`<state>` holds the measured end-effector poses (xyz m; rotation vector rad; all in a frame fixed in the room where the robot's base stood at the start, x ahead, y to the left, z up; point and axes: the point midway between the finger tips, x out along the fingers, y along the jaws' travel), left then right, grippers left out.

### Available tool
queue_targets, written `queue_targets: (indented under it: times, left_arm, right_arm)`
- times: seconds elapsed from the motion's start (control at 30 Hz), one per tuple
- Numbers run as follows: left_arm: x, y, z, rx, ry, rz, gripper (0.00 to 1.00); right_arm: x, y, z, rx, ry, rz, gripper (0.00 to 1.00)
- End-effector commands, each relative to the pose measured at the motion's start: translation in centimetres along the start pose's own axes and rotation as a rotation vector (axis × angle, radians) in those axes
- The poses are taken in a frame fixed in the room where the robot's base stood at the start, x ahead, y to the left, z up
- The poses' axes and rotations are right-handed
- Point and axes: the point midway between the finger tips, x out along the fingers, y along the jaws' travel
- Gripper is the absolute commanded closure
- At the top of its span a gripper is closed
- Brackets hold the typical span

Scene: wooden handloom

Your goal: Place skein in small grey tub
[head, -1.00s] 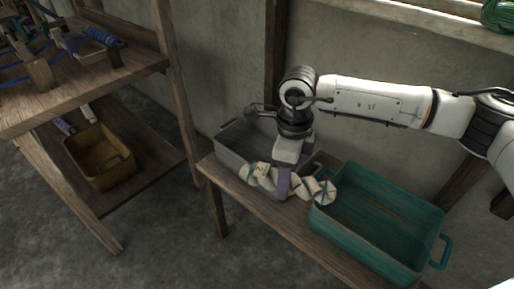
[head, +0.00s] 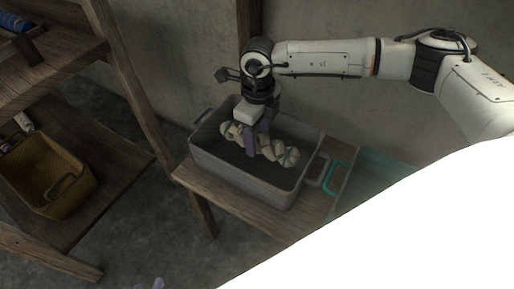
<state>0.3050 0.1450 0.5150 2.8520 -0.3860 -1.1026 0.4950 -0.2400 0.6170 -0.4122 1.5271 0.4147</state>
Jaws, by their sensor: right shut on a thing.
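The skein (head: 284,153) is cream, twisted, with dark green ties. My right gripper (head: 258,142) points down and is shut around its middle. The skein lies within the outline of the small grey tub's opening, slanting down to the right; whether it touches the bottom is unclear. The grey tub (head: 237,180) stands on a wooden bench, its near wall and rim in plain view. Only the purple fingertips of my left gripper (head: 150,284) show at the bottom edge, too little to tell if they are apart.
A teal tub (head: 335,178) stands right of the grey tub, mostly hidden by a bright white shape. A yellow-brown tub (head: 45,175) sits on the low shelf at left. A wooden post (head: 135,80) rises left of the bench (head: 225,205).

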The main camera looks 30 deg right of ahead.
Motion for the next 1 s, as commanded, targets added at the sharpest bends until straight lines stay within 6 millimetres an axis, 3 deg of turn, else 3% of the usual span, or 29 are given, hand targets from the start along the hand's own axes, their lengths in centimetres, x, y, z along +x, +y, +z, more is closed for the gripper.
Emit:
queue_targets:
  times: [0.23, 0.63, 0.67, 0.77, 1.0]
  left_arm:
    - [0.3, 0.1, -0.5, -0.007, 0.026, 0.004, 0.69]
    - [0.2, 0.1, 0.2, -0.012, 0.017, 0.005, 0.69]
    - [0.2, 0.1, 0.2, -0.013, 0.017, 0.005, 0.69]
    - [0.1, 0.1, 0.1, -0.013, 0.016, 0.005, 0.69]
    - [0.1, 0.2, 0.1, -0.014, 0.016, 0.005, 0.69]
  right_arm:
    - [4.0, 0.1, 0.0, -0.001, 0.001, 0.001, 0.81]
    - [4.7, 0.0, 0.0, -0.001, 0.0, 0.0, 0.81]
    - [4.7, 0.0, 0.0, -0.001, 0.0, 0.0, 0.53]
    - [4.6, 0.0, 0.0, -0.001, 0.0, 0.0, 0.37]
    - [4.6, 0.0, 0.0, -0.001, 0.001, 0.0, 0.36]
